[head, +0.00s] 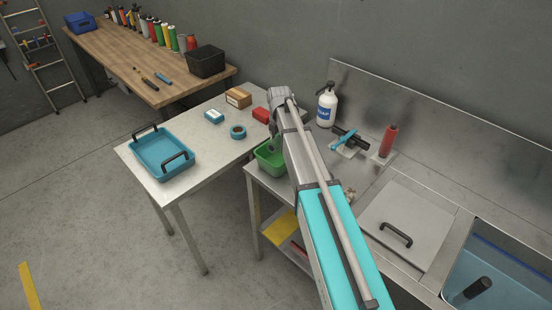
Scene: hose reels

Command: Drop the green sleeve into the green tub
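The green tub (265,162) stands on the metal bench beside the sink unit, partly covered by my arm. My arm reaches up across the middle of the view, with its far joint above and behind the tub. A small greyish part shows beside the arm just over the tub; it may belong to my gripper. The fingers are hidden behind the arm, so whether they hold anything does not show. I cannot make out the green sleeve clearly anywhere.
Right of my arm stand a spray bottle (326,106), a red cylinder (388,141), a lidded panel (408,222) and a water-filled sink (505,285).

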